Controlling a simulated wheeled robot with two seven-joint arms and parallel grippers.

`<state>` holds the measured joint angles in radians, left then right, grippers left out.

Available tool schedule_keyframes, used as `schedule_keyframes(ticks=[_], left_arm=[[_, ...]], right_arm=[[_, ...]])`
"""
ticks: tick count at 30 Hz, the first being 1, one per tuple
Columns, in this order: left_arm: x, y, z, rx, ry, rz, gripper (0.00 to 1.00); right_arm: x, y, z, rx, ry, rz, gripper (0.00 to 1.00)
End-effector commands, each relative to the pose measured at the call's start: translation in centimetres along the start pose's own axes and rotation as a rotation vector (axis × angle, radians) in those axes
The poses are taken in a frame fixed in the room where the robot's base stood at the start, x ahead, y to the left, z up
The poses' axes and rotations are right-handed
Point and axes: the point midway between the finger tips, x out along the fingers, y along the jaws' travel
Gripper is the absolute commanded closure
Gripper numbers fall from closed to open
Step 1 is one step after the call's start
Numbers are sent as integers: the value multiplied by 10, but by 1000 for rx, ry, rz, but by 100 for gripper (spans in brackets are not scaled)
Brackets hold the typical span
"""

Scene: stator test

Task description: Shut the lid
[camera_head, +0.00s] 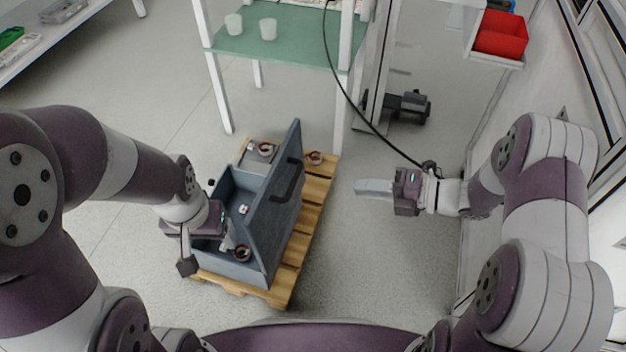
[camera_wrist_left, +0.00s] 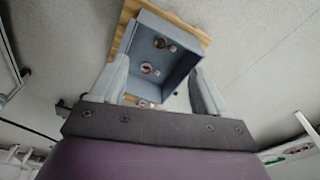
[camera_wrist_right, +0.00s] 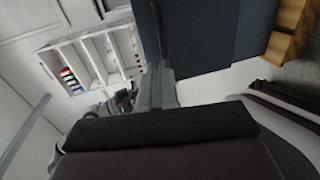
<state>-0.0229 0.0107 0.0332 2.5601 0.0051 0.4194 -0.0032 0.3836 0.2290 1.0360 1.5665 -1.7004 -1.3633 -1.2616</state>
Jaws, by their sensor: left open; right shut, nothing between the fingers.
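A blue-grey box (camera_head: 228,265) stands on a wooden pallet. Its lid (camera_head: 275,228) is raised, standing steeply at the right side, with a dark handle (camera_head: 288,180) on its outer face. Inside lie a ring-shaped part (camera_head: 242,252) and a small white piece (camera_head: 243,209). My left gripper (camera_head: 207,254) is open over the box's near left part and hides some of it. The left wrist view shows the box (camera_wrist_left: 184,72) between the spread fingers. My right gripper (camera_head: 358,187) is shut and empty, right of the lid and apart from it. The lid (camera_wrist_right: 225,40) fills the upper right wrist view.
A green-topped table (camera_head: 290,40) with two white cups stands behind. A red bin (camera_head: 501,34) is at the upper right. The floor between lid and right gripper is clear.

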Motion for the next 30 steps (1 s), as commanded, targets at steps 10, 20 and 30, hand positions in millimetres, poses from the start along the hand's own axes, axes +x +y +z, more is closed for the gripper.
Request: schedule_keyframes(ticks=[10,20,30], left_arm=[[44,0,5,0,0,0,25],[69,0,8,0,0,0,25],[69,0,8,0,0,0,25]], right_arm=[[76,-7,-1,-1,4,-1,100],[122,-4,0,4,0,-2,100],[126,-1,0,5,-3,-2,100]])
